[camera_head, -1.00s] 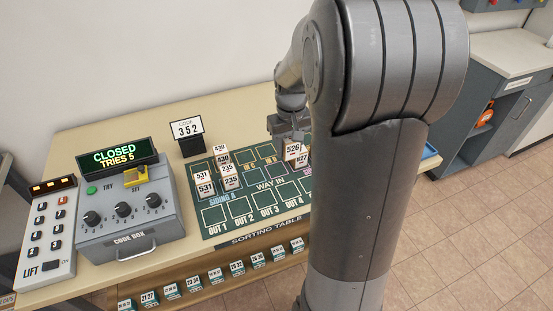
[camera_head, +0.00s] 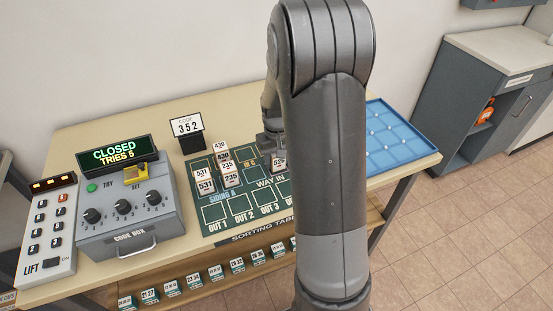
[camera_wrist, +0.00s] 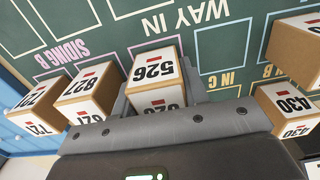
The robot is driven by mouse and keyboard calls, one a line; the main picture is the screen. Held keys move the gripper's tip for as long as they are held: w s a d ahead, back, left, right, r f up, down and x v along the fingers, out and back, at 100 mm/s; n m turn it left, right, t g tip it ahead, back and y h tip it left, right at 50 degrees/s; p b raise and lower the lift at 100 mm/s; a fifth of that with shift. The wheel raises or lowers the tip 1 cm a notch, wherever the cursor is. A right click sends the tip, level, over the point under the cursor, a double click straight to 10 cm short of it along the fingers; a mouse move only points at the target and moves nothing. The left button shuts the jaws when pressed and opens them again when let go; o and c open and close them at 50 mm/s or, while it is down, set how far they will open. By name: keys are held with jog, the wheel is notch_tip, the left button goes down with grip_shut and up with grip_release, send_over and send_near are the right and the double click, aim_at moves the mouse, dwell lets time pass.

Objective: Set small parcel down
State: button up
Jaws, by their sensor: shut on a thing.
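The parcel is over the green sorting mat (camera_wrist: 120,45), near the WAY IN lettering. I cannot tell whether its underside touches the mat. Parcel 430 (camera_wrist: 288,105) stands at the right. My arm hides the mat's right part in the head view.
Parcels marked 531 (camera_head: 205,181) and 235 (camera_head: 230,176) stand on SIDING A. A blue tray (camera_head: 400,140) lies at the table's right end. The OUT squares in view are empty.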

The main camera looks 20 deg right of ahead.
jog(key=shift+f, duration=0.2)
jog(key=o, duration=1)
jog(key=shift+r, duration=0.1)
notch_tip(320, 180, up, 12)
jog(key=shift+f, duration=0.1)
jog(key=s+a+r+t, duration=0.2)
jog(key=s+a+r, duration=0.1)
jog(key=s, duration=0.4)
jog(key=s+a+r+t, duration=0.1)
jog(key=s+a+r, duration=0.2)
jog(key=s, duration=0.5)
jog(key=s+a+r+t, duration=0.2)
jog(key=s+r, duration=0.3)
jog(key=s, duration=0.3)
jog(key=shift+s+a+r+t, duration=0.2)
jog(key=shift+s+a+t, duration=0.1)
jog(key=shift+a, duration=0.55)
